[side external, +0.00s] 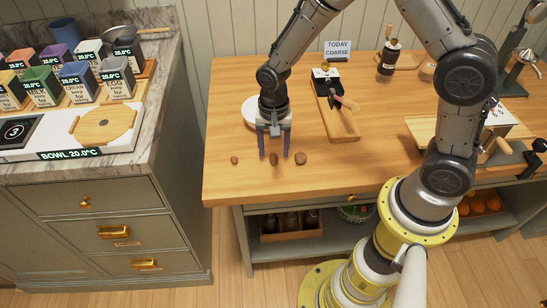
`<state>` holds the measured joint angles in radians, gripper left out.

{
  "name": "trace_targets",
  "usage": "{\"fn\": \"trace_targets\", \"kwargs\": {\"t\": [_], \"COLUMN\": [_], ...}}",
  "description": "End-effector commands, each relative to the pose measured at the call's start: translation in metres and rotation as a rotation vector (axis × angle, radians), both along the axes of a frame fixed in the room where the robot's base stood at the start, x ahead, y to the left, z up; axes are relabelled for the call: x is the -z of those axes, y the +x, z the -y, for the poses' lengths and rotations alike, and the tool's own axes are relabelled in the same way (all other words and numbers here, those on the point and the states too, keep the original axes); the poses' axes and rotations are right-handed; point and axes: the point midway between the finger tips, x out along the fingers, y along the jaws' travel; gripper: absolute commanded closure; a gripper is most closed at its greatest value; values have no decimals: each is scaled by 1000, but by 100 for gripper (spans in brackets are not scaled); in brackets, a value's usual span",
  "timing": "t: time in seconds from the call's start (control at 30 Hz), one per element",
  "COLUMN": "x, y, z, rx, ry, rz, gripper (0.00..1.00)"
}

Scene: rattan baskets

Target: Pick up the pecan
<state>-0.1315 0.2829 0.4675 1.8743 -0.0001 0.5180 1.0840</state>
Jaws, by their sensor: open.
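Three small brown nut-like things lie in a row near the front edge of the wooden table (350,170). The left one (234,160) is small. The middle one (273,159) looks narrow and oval, and may be the pecan. The right one (301,158) is rounder and a little larger. They are too small for me to be sure which is the pecan. My gripper (274,154) points down with its fingers open. The middle nut shows between and just below the fingertips, with no visible contact. The other two lie outside the fingers, one on each side.
A white plate (252,112) sits behind my gripper, partly hidden. A wooden tray (342,123) with a dark device stands to the right, near a "TODAY COARSE" sign (338,50). A marble counter (160,85) with several boxes is at left. Table front-centre is clear.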

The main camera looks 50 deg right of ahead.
Motion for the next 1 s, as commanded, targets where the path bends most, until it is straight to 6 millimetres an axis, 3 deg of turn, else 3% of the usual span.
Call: {"fn": "trace_targets", "kwargs": {"t": [0.17,0.43,0.77,1.0], "x": [19,21,21,21], "y": [0,1,1,1], "z": [0,0,0,0], "rx": [0,0,0,0], "ry": [-1,0,0,0], "rz": [-1,1,1,1], "gripper": [37,37,97,100]}}
